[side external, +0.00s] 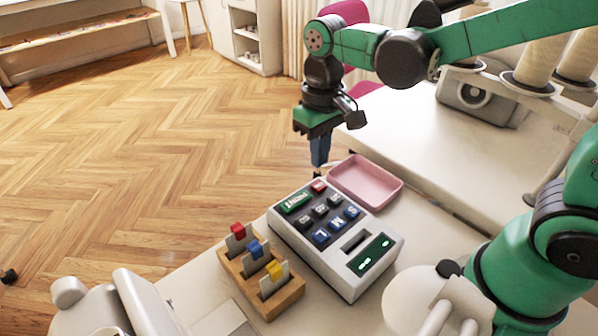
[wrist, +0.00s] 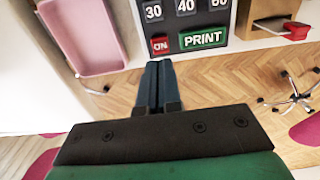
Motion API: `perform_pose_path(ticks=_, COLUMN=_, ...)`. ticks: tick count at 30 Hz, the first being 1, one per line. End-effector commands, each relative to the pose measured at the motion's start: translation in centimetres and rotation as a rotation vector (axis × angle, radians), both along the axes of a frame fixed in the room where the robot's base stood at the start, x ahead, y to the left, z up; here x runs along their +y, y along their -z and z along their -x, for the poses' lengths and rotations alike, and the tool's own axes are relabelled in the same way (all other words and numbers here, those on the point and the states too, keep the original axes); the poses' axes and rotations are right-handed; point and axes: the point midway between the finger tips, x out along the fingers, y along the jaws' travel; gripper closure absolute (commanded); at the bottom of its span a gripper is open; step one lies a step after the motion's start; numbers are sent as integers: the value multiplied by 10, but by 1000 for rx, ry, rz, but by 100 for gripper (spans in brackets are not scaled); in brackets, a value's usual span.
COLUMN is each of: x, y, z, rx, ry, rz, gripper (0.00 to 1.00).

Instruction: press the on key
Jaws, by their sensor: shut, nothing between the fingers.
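The red ON key (side external: 319,186) is at the far corner of the white label machine (side external: 377,259), beside the green PRINT key (side external: 296,201). In the wrist view the ON key (wrist: 161,45) shows its lettering, with the PRINT key (wrist: 204,39) to its right. My gripper (side external: 318,172) is shut and empty, pointing down near the machine's far edge. In the wrist view its fingertips (wrist: 159,64) appear just below the ON key, with a small gap in the picture. I cannot tell their exact height above the key.
A pink tray (side external: 365,182) lies close to the machine's right side. A wooden holder (side external: 287,303) with red, blue and yellow-topped cards stands at its left. Several dark and blue keys (side external: 321,236) sit near the ON key. Wooden floor (side external: 150,130) lies beyond the table edge.

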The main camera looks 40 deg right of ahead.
Motion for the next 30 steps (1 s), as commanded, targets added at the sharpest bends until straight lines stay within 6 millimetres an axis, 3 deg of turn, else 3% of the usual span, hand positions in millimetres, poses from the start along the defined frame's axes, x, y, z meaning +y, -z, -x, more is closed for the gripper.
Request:
perform_pose_path(ticks=9, x=0, y=-27, z=0, rx=6, ry=-1, rz=0, gripper=100)
perform_pose_path(ticks=30, x=-3, y=-30, z=3, rx=-35, ry=1, rz=-5, gripper=100)
